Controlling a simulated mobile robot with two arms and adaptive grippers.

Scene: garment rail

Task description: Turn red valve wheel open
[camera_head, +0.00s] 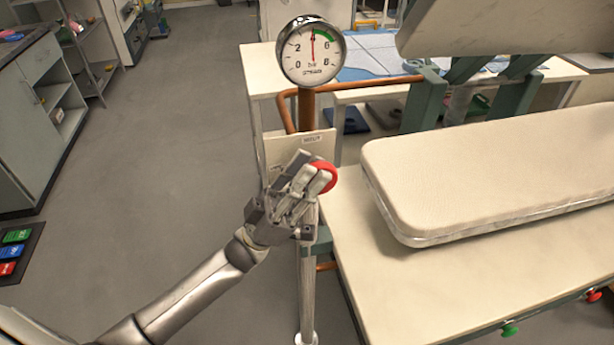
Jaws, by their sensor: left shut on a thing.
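The red valve wheel (326,177) shows in the middle of the head view, on the pipe below the pressure gauge. My left gripper (312,180) is shut on the wheel and hides much of it. The round gauge (312,52), marked in bar, stands above on a copper-coloured pipe (306,110). Its red needle points nearly straight up, near the start of the green band. A pale plate (300,150) with a small label stands just behind the gripper. My right gripper is not in view.
A padded pressing board (490,175) lies on a cream table (440,290) to the right, with a raised grey press head (505,25) above. A grey cabinet (30,120) stands at the left. The floor (170,120) between is clear.

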